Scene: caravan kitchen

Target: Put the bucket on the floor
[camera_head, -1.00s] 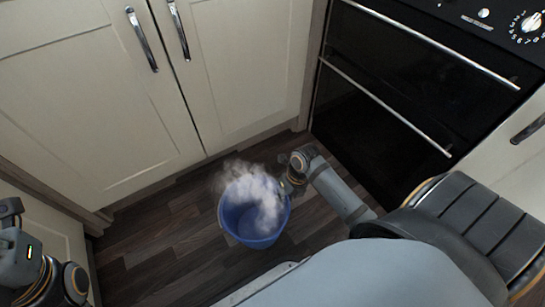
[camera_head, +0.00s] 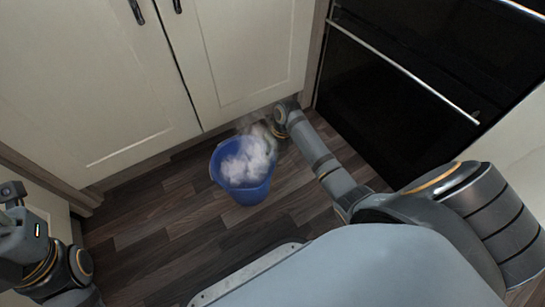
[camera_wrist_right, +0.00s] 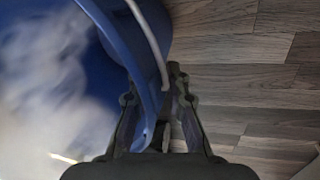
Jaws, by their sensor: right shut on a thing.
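The blue bucket (camera_head: 232,188) is right of centre-left in the head view, upright or nearly so, with white vapour or foam over its mouth. In the right wrist view, the bucket (camera_wrist_right: 113,22) fills the left side, and its rim and pale handle run down between my fingers. My right gripper (camera_wrist_right: 160,100) is shut on the bucket's rim. In the head view my right wrist is at the bucket's upper right side, and the fingers are mostly hidden. I cannot tell whether the bucket's base touches the dark wood floor (camera_head: 190,245). My left gripper (camera_head: 14,195) is at the left edge, its fingers unclear.
Cream cupboard doors (camera_head: 235,60) stand behind the bucket. A black oven (camera_head: 380,90) with a metal handle is at the right. The floor in front and left of the bucket is clear.

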